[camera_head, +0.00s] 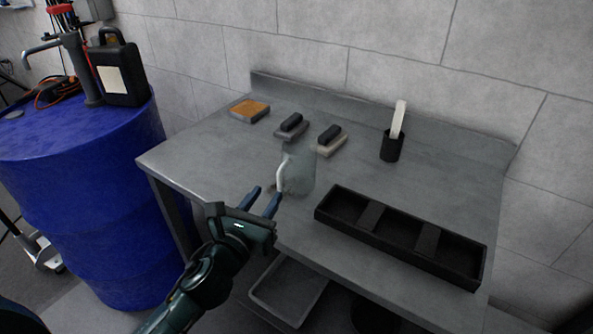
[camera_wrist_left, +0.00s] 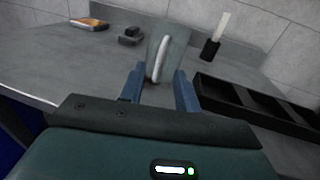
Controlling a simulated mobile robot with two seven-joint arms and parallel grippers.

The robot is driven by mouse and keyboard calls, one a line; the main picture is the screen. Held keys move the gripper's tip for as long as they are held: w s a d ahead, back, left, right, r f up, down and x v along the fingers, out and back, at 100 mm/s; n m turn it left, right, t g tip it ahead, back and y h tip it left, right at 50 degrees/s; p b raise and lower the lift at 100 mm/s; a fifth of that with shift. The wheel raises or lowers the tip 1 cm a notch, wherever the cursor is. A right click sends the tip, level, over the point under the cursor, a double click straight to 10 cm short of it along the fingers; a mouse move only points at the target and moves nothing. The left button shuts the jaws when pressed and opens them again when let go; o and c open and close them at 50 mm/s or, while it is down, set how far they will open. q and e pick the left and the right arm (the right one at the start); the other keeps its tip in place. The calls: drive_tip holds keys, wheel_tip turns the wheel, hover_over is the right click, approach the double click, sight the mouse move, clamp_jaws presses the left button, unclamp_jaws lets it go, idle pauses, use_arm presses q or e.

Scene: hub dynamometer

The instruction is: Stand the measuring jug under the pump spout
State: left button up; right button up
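The measuring jug (camera_head: 299,174) is a clear, greyish vessel with a pale handle, standing upright near the front edge of the steel table. My left gripper (camera_head: 263,203) is open, in front of the jug and to its left. In the left wrist view the jug (camera_wrist_left: 168,52) stands beyond the spread fingers (camera_wrist_left: 160,88), its white handle facing me between them; I see no grip on it. The pump spout (camera_head: 40,47) is at the far left, on the pump standing on the blue drum (camera_head: 90,190). My right gripper is not in view.
A black divided tray (camera_head: 400,240) lies right of the jug. Two brushes or blocks (camera_head: 329,140), an orange-topped block (camera_head: 249,110) and a black cup with a white tool (camera_head: 392,145) stand at the back. A black canister (camera_head: 119,72) stands on the drum beside the pump.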

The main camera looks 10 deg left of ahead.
sight(279, 180)
use_arm(q)
drive_tip(key=w, duration=0.2)
drive_tip(key=w+d, duration=0.1)
drive_tip(key=w, duration=0.4)
drive_tip(key=shift+w+d+f, duration=0.1)
drive_tip(key=shift+w+d, duration=0.05)
drive_tip(key=shift+w, duration=0.05)
clamp_jaws()
